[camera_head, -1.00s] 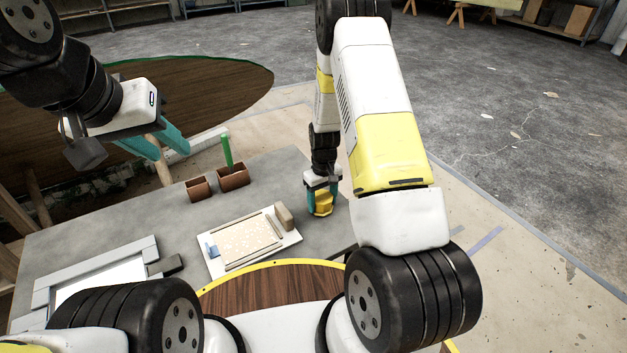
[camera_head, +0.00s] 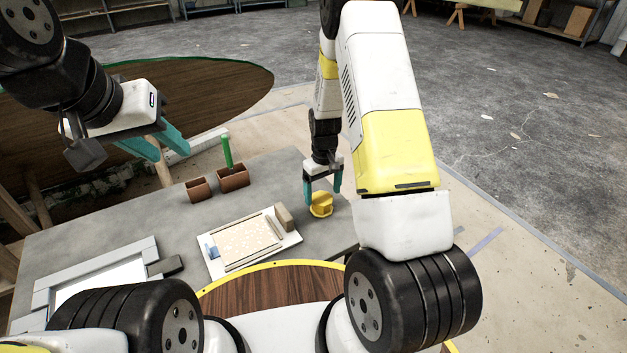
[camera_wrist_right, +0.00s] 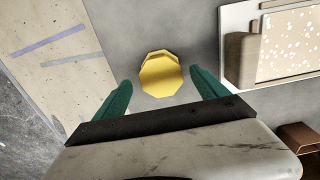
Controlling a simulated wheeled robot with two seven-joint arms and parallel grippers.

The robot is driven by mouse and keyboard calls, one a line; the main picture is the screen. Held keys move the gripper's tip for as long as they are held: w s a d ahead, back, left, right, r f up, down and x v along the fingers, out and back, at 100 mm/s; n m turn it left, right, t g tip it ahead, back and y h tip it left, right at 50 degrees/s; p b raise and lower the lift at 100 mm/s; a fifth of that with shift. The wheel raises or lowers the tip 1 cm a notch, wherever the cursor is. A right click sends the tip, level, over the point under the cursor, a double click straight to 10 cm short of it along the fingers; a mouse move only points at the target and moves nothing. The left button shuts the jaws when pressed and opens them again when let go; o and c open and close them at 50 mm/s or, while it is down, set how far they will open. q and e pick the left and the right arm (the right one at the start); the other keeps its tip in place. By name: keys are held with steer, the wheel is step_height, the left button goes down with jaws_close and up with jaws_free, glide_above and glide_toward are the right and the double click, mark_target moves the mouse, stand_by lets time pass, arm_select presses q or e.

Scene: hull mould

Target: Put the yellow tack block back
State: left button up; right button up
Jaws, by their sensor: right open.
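The yellow tack block (camera_head: 321,205) stands on the grey table (camera_head: 210,218) near its right edge. In the right wrist view the block (camera_wrist_right: 161,75) is a faceted yellow piece, seen from above, lying ahead of and between the fingertips. My right gripper (camera_head: 322,192) is open and empty just above the block, its teal fingers apart from it; the fingers also show in the right wrist view (camera_wrist_right: 163,88). My left gripper (camera_head: 168,147) hangs at the left, above the far side of the table, with its teal fingers apart and nothing between them.
A white board with a speckled panel (camera_head: 247,243) and a brown block (camera_head: 284,217) lies left of the tack block. Two brown boxes (camera_head: 233,177) stand further back, one holding a green stick (camera_head: 227,150). A grey frame (camera_head: 90,268) lies front left.

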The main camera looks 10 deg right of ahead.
step_height(320, 180, up, 7)
step_height(320, 180, up, 11)
steer(key=m+t, duration=0.1)
glide_above(323, 198)
steer(key=s, duration=0.3)
steer(key=s+a+r+m+t+y, duration=0.1)
steer(key=s+a+r+t+y, duration=0.1)
steer(key=s+r, duration=0.65)
steer(key=s+r+m+t, duration=0.1)
steer(key=s+r+t, duration=0.2)
steer(key=s+r, duration=0.7)
steer(key=s, duration=0.2)
steer(key=shift+s+a, duration=0.25)
steer(key=shift+s, duration=0.1)
steer(key=shift+r, duration=0.1)
